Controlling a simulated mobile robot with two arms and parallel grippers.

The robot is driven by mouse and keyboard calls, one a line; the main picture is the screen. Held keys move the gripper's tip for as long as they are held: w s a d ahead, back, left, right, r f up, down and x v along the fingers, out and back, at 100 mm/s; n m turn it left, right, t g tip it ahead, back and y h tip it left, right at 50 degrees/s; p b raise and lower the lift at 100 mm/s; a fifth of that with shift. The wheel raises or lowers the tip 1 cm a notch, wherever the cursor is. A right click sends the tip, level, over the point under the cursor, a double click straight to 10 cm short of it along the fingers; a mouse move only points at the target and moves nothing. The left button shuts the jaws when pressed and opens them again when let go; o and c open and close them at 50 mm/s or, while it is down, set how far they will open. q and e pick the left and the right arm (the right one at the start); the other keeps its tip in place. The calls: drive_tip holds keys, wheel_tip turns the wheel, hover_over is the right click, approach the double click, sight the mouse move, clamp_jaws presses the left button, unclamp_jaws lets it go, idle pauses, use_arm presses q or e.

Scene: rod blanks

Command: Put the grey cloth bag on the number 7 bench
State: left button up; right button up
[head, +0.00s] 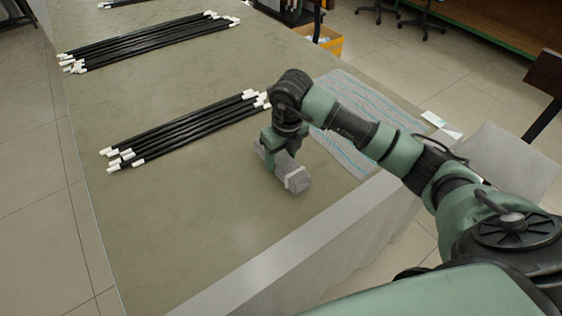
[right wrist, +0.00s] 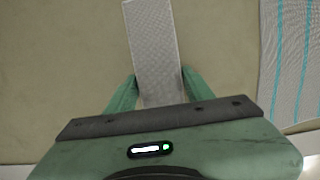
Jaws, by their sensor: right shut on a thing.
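A grey, woven-looking bag (head: 294,178) is at my right gripper, near the front right edge of the long bench (head: 200,200) with the dull green top. My right gripper (head: 270,158) points down and is shut on the bag. In the right wrist view the bag (right wrist: 152,40) runs between the two green fingers (right wrist: 158,88) and sticks out beyond them. It is on or just above the bench top; I cannot tell which. No number 7 is readable in these views. My left gripper is not in view.
A bundle of black rods with white ends (head: 185,130) lies left of the gripper, and more rods (head: 140,42) lie farther back. A striped cloth (head: 345,135) lies to the right at the bench edge. A yellow box (head: 325,40) stands beyond. The front of the bench is clear.

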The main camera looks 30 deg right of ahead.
sight(285, 161)
drive_tip(key=shift+f, duration=1.1)
drive_tip(key=shift+f, duration=0.2)
drive_tip(key=o, duration=1.4)
drive_tip(key=shift+o, duration=0.2)
drive_tip(key=shift+r, duration=0.15)
drive_tip(key=r, duration=0.4)
drive_tip(key=s+r, duration=0.1)
drive_tip(key=r, duration=0.3)
drive_tip(key=r+b, duration=0.1)
drive_tip(key=r, duration=0.3)
drive_tip(key=shift+s+d, duration=0.1)
drive_tip(key=shift+s, duration=0.3)
